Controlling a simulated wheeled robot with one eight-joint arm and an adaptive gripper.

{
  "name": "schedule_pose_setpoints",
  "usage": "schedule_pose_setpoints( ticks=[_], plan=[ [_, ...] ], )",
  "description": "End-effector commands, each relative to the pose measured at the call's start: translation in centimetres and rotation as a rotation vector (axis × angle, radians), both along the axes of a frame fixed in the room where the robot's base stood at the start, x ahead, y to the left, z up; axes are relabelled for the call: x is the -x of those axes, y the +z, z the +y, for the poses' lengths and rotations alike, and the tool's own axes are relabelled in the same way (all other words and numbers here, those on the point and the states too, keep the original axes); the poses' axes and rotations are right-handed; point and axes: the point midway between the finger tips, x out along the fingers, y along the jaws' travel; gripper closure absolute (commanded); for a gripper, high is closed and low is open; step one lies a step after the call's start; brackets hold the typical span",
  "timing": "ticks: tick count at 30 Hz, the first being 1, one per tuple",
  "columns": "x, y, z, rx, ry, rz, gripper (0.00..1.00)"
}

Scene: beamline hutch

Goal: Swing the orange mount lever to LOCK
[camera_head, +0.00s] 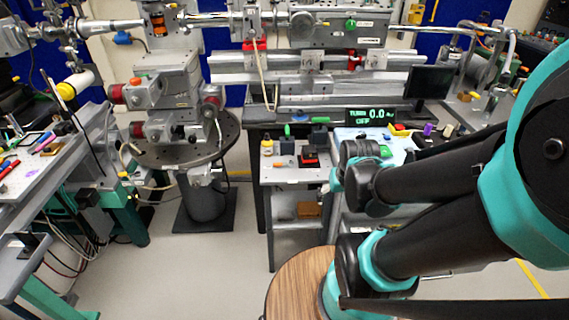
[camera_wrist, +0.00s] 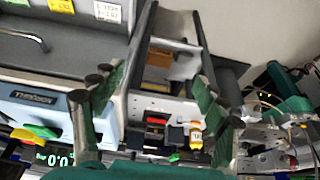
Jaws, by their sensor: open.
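A small orange piece (camera_head: 278,166) lies or sticks out on the top of the small grey cart (camera_head: 290,178), left of a red-and-black block (camera_head: 308,157). I cannot tell for sure whether it is the mount lever, and no LOCK mark can be read. An orange part (camera_head: 158,30) also shows high on the beamline mount at the back. In the wrist view, the red-topped block (camera_wrist: 157,121) shows beyond and between my fingers. My gripper (camera_wrist: 152,82) is open and empty, its teal fingers wide apart. In the head view its fingers are not clearly visible behind my arm.
A yellow-capped bottle (camera_head: 267,147) and dark blocks stand on the cart. A light blue case (camera_head: 350,133) with coloured items is to its right. A round dark platform (camera_head: 185,150) stands left of the cart. Open floor (camera_head: 170,262) lies in front.

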Motion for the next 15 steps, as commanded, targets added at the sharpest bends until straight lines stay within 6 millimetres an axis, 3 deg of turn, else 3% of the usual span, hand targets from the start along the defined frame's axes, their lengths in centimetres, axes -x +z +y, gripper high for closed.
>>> schedule_pose_setpoints(
  ticks=[1, 7, 15],
  plan=[
    [-0.1, 0.0, 0.0, 0.0, 0.0, 0.0, 0.36],
    [-2.5, 1.1, 0.6, 0.0, 0.005, 0.003, 0.61],
    [-10.1, 3.5, 3.3, 0.0, 0.012, 0.009, 0.94]
  ],
)
